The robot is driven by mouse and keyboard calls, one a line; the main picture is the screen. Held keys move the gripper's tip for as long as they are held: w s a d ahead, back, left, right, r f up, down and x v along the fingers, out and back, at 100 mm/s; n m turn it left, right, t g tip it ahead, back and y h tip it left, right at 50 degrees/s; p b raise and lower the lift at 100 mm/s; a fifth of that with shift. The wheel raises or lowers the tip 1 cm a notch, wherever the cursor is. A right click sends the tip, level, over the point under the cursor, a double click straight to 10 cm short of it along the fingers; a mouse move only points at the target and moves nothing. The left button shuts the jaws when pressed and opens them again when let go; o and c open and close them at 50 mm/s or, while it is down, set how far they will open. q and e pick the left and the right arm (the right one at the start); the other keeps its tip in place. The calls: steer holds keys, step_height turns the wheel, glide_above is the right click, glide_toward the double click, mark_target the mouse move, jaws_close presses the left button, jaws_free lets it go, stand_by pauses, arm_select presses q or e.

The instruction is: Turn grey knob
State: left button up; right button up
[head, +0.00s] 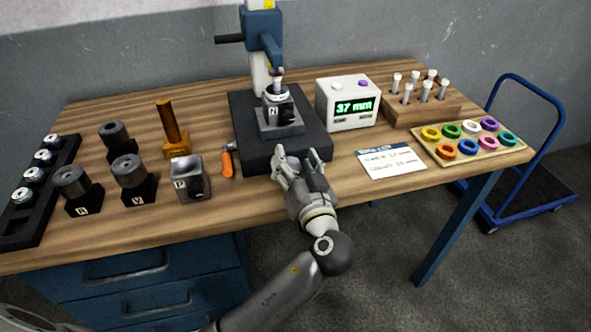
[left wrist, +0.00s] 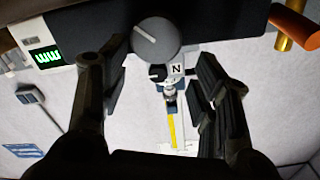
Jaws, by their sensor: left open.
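The grey knob (left wrist: 157,38) is round with a white pointer line and shows in the left wrist view, at the dark base block of the gauge stand. In the head view I cannot make it out; my gripper covers that part of the base front. My left gripper (head: 299,155) is at the front of the dark base block (head: 245,127). In the left wrist view its two fingers (left wrist: 160,68) are spread, with the knob between and beyond their tips. I see no contact. My right gripper is not in view.
A block marked N (head: 279,110) sits on the base under the stand's spindle. A white readout (head: 348,103) shows 37 mm. An orange-handled tool (head: 228,160) and a metal block (head: 190,180) lie left of my gripper. A card (head: 391,160) and a ring tray (head: 478,153) lie right.

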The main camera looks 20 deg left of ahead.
arm_select(q)
step_height(320, 180, up, 7)
steer(key=shift+r, duration=0.2)
